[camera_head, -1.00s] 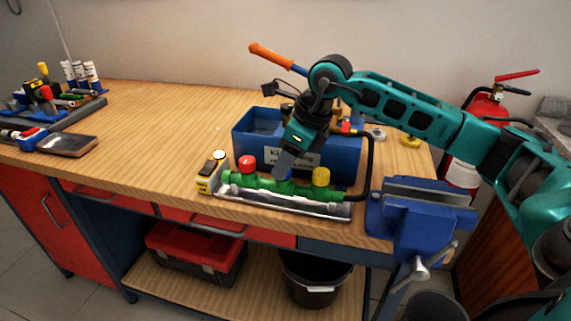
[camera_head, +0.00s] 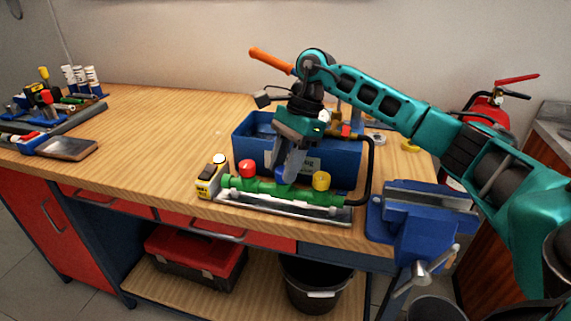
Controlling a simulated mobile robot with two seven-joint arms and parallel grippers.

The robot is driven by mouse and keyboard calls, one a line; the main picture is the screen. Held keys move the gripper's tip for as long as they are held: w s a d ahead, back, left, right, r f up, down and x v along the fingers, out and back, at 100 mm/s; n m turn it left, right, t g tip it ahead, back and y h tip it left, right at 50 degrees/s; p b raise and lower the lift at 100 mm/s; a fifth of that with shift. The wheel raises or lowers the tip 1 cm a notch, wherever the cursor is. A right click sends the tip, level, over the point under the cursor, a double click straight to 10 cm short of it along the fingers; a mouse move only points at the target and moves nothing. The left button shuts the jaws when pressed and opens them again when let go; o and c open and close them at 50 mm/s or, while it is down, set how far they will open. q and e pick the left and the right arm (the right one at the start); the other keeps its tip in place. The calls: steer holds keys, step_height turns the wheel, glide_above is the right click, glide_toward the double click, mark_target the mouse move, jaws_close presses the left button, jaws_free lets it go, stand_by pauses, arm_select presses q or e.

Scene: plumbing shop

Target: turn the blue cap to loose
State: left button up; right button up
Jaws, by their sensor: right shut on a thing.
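The green pipe manifold (camera_head: 265,188) lies along the front of the workbench, with a red cap (camera_head: 247,168) at its left and a yellow cap (camera_head: 321,180) at its right. The blue cap (camera_head: 281,180) sits between them, mostly hidden by my fingers. My right gripper (camera_head: 286,172) reaches down from above, shut on the blue cap. My left gripper is not in view.
A blue bin (camera_head: 345,162) stands close behind the manifold. A blue vise (camera_head: 425,205) is to the right, and a yellow tape measure (camera_head: 209,181) is at the left end.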

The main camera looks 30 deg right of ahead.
steer(key=shift+w+n+g, duration=0.1)
steer(key=shift+n+g, duration=0.3)
steer(key=shift+n, duration=0.6)
steer(key=n+g, duration=0.1)
steer(key=n, duration=0.2)
steer(key=shift+h+b, duration=0.3)
steer(key=shift+b, duration=0.1)
steer(key=shift+n+g, duration=0.3)
steer(key=shift+n, duration=0.3)
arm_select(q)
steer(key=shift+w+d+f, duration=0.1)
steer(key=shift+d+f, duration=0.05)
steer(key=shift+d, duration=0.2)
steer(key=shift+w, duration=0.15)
arm_select(e)
steer(key=shift+n+h, duration=0.3)
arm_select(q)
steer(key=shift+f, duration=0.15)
arm_select(e)
steer(key=o, duration=1)
steer(key=shift+o, duration=0.2)
steer(key=shift+r, duration=0.1)
